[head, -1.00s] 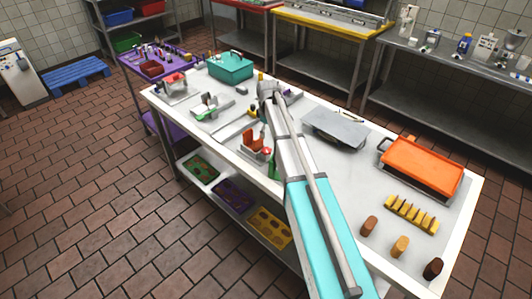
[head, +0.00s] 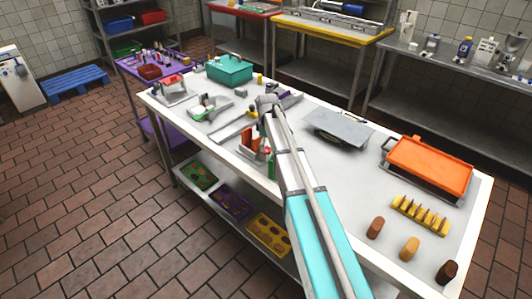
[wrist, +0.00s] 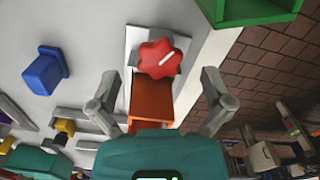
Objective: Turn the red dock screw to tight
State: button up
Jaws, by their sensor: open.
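The red dock screw (wrist: 160,57) is a star-shaped red knob with a white line running slantwise across it. In the wrist view it sits on a pale grey dock (wrist: 134,50), at the end of an orange-red block (wrist: 152,100). My gripper (wrist: 160,77) is open, with one finger on each side of the block and the knob just ahead between the fingertips, neither finger touching it. In the head view the orange-red block (head: 251,138) stands at the table's front edge, beside my wrist. My arm partly hides the dock there, and I cannot make out the knob clearly.
On the table (head: 345,205) are a grey plate (head: 338,128), an orange tray (head: 430,165) and a teal box (head: 229,69).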

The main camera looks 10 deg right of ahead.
jog(key=shift+f+b, duration=0.7)
jog(key=shift+f, duration=0.3)
jog(key=c, duration=1.1)
jog(key=shift+a, duration=0.15)
jog(key=shift+c, duration=0.2)
